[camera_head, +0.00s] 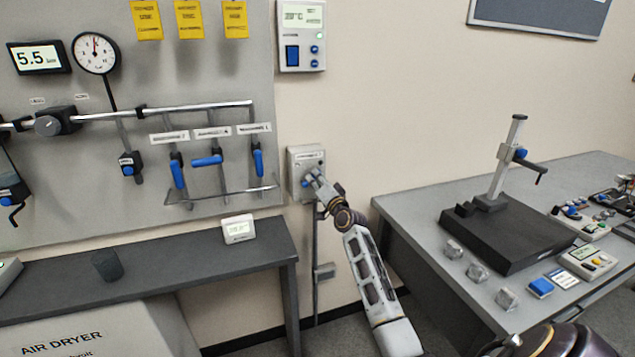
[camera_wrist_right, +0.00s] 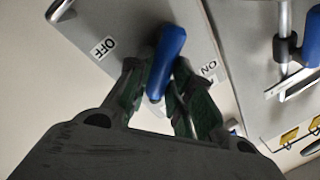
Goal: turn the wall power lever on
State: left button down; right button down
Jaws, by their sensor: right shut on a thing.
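The wall power box (camera_head: 295,157) is a small grey box on the wall, right of the big panel. Its blue lever (camera_wrist_right: 168,50) shows close up in the right wrist view, between an OFF label (camera_wrist_right: 103,48) at left and an ON label (camera_wrist_right: 208,68) at right. My right gripper (camera_head: 313,180) is at the front of the box; in the wrist view its two dark green fingers (camera_wrist_right: 158,85) are shut on the lever from both sides. The fingers hide part of the lever and the box face. My left gripper is not in view.
A grey panel (camera_head: 225,90) with gauges, pipe and blue valve handles is left of the box. A dark narrow table (camera_head: 190,255) stands below it. At right a grey table (camera_head: 400,205) carries a black measuring stand (camera_head: 510,238) and small parts. Bare wall lies between.

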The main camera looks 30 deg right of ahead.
jog(key=n, duration=0.1)
jog(key=n+p, duration=0.1)
jog(key=n, duration=0.1)
jog(key=a+r+n+p, duration=0.1)
jog(key=shift+w+y, duration=0.1)
jog(key=shift+y, duration=0.2)
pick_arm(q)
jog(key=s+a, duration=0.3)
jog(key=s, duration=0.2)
pick_arm(e)
jog(key=shift+n+g, duration=0.3)
jog(key=shift+n, duration=0.2)
jog(key=n+p, duration=0.2)
jog(key=a+n+p, duration=0.1)
jog(key=n, duration=0.1)
jog(key=shift+w+r+g+y+p, duration=0.15)
jog(key=shift+r+g+y+p, duration=0.15)
jog(key=shift+r+y+p, duration=0.1)
jog(key=shift+a+n+p, duration=0.4)
jog(key=shift+n+p, duration=0.45)
jog(key=shift+n, duration=0.05)
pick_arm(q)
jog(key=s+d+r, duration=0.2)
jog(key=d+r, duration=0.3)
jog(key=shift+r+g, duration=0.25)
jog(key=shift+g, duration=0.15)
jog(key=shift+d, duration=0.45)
pick_arm(e)
jog(key=shift+f, duration=0.1)
